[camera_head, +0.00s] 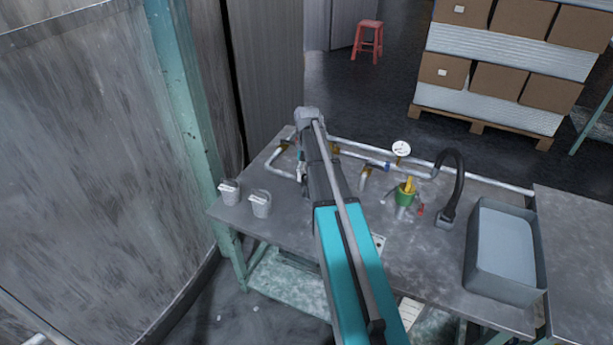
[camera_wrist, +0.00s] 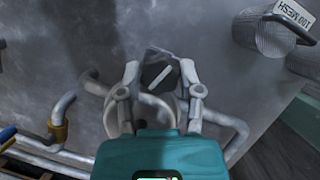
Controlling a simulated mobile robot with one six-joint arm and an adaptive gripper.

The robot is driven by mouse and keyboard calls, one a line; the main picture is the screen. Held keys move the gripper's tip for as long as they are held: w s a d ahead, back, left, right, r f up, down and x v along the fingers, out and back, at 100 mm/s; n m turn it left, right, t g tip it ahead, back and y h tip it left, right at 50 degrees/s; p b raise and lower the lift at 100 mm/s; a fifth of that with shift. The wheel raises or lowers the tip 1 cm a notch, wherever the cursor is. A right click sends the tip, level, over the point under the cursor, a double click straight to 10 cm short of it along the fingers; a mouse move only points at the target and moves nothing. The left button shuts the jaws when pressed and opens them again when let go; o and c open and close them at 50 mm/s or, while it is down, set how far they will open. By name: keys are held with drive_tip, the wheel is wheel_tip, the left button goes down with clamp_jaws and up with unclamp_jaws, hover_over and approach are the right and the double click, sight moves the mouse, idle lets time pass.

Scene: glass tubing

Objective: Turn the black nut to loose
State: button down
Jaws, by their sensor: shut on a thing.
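The black nut (camera_wrist: 153,72), dark with a pale stripe across its top, shows between my fingers in the wrist view. My gripper (camera_wrist: 159,74) is shut on it, with one finger at each side. A grey round part shows below the nut, partly hidden by my fingers. In the head view my gripper (camera_head: 300,172) is low over the left part of the table, beside the bent pipe (camera_head: 280,166). My arm hides the nut there.
Two small pails (camera_head: 230,191) stand at the table's left edge; a mesh-labelled one (camera_wrist: 264,36) shows in the wrist view. Right of my arm are a gauge (camera_head: 401,149), a green cup (camera_head: 405,192), a black hose (camera_head: 452,175) and a grey basin (camera_head: 505,252).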

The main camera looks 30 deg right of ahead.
drive_tip(key=shift+s, duration=0.1)
drive_tip(key=shift+c, duration=1.3)
unclamp_jaws()
drive_tip(key=shift+m, duration=0.4)
